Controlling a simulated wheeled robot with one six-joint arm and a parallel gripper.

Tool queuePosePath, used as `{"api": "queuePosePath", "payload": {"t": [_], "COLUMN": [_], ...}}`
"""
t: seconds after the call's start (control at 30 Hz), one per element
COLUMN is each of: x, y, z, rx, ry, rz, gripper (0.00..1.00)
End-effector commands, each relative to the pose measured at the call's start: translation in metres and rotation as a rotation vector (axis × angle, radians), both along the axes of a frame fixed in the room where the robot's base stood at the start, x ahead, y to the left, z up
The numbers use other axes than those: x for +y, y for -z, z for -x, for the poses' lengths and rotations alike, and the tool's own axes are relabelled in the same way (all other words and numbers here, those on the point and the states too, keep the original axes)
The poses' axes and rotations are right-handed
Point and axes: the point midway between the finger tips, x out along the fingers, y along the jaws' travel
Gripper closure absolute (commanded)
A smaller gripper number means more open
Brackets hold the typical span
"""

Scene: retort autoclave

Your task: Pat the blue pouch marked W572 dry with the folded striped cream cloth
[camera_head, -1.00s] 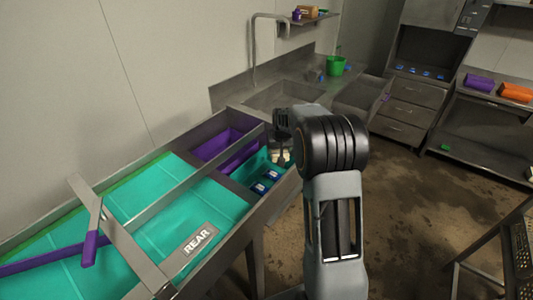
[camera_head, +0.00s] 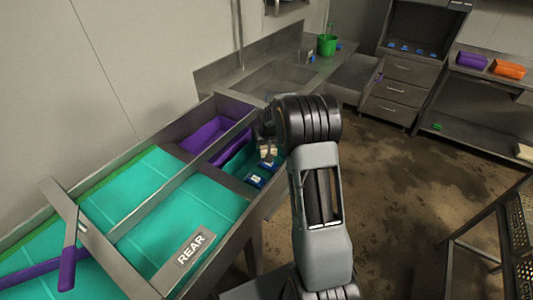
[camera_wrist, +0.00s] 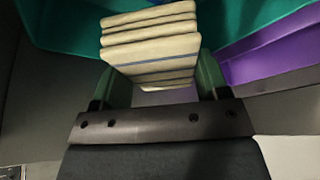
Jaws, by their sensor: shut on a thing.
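My gripper (camera_wrist: 162,84) is shut on the folded cream cloth (camera_wrist: 152,40), which shows several stacked folds and a thin dark stripe between the green fingers. In the head view the cloth (camera_head: 268,150) is a small pale block over the teal compartment at the right end of the sorting table. Blue pouches with white labels (camera_head: 256,180) lie in that compartment just below the cloth. Their markings are too small to read, so I cannot tell which is W572. My arm partly hides this area, and I cannot tell whether the cloth touches a pouch.
A purple compartment (camera_head: 205,135) adjoins the teal one. Larger teal trays, a "REAR" plate (camera_head: 190,249) and a purple-handled bar (camera_head: 68,262) are on the near left. A sink (camera_head: 275,78) and green bucket (camera_head: 327,45) stand behind. Metal rims divide the compartments.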

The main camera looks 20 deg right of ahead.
Motion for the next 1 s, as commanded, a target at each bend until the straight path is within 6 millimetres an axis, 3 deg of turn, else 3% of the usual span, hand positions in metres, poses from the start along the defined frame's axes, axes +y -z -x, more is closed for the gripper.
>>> {"api": "queuePosePath", "payload": {"t": [0.03, 0.23, 0.73, 1.0], "x": [0.001, 0.001, 0.001, 0.001], "y": [0.015, 0.042, 0.073, 0.076], "z": [0.001, 0.000, 0.000, 0.000], "rx": [0.006, 0.002, 0.003, 0.001], "ry": [0.000, -0.001, -0.001, -0.001], "rz": [-0.001, -0.001, -0.001, -0.001], "gripper": [0.51, 0.51, 0.51, 0.51]}}
